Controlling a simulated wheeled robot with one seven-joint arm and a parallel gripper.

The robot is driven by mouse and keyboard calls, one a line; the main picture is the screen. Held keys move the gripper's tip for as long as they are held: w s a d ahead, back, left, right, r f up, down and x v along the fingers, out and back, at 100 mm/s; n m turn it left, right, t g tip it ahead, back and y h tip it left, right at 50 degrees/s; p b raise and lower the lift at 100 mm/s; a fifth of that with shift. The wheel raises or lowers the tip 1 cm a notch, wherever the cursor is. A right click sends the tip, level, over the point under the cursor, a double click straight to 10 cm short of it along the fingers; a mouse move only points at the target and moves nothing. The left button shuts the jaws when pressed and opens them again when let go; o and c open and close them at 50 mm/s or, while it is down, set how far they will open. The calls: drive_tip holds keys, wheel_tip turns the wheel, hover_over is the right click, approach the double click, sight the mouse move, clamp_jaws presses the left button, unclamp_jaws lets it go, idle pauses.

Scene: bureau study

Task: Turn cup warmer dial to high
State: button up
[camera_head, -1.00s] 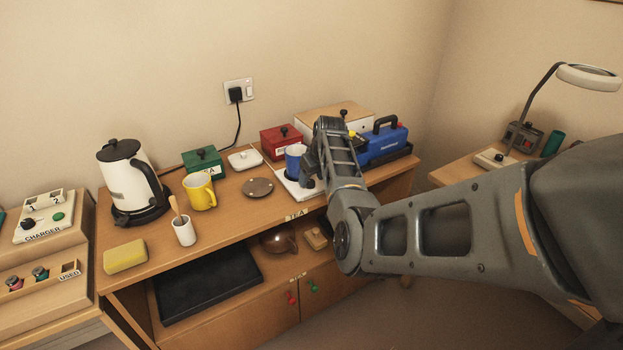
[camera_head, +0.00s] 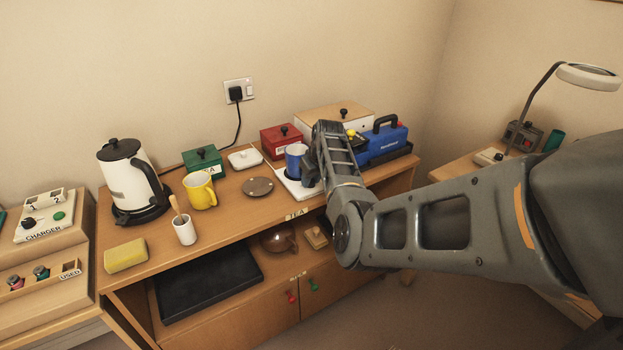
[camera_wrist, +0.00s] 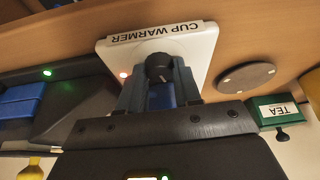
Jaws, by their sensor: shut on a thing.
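The cup warmer (camera_wrist: 205,50) is a white plate labelled CUP WARMER, upside down in the wrist view, with a small red light lit beside its dial. It also shows in the head view (camera_head: 291,187), partly behind my arm. Its black dial (camera_wrist: 159,68) sits between my fingertips in the wrist view. My gripper (camera_wrist: 160,78) is shut on the dial, one finger on each side. In the head view the gripper (camera_head: 312,178) is mostly hidden by my wrist. The blue mug (camera_head: 295,157) stands on the warmer. The dial's setting cannot be read.
A red box (camera_head: 281,141) and a blue case (camera_head: 382,143) stand behind and right of the warmer. A brown coaster (camera_head: 258,187), yellow mug (camera_head: 199,190), green TEA box (camera_head: 203,161) and kettle (camera_head: 130,180) are to the left. The worktop's front edge runs below.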

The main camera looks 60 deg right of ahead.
drive_tip(key=shift+c, duration=0.8)
drive_tip(key=m+g+h, duration=0.1)
drive_tip(key=m, duration=0.2)
drive_tip(key=shift+w+a+m, duration=0.1)
drive_tip(key=shift+w+m, duration=0.05)
drive_tip(key=shift+m, duration=0.25)
drive_tip(key=m+g+h+b, duration=0.1)
drive_tip(key=m+b, duration=0.1)
drive_tip(key=m, duration=0.1)
drive_tip(key=shift+w+f+m, duration=0.1)
drive_tip(key=shift+m, duration=0.2)
drive_tip(key=m+g+b, duration=0.2)
drive_tip(key=m+b, duration=0.1)
drive_tip(key=m, duration=0.1)
drive_tip(key=shift+w+f, duration=0.1)
drive_tip(key=shift+w, duration=0.05)
drive_tip(key=shift+m+g+b, duration=0.5)
drive_tip(key=shift+m+b, duration=0.8)
drive_tip(key=shift+m, duration=0.4)
drive_tip(key=shift+r, duration=0.2)
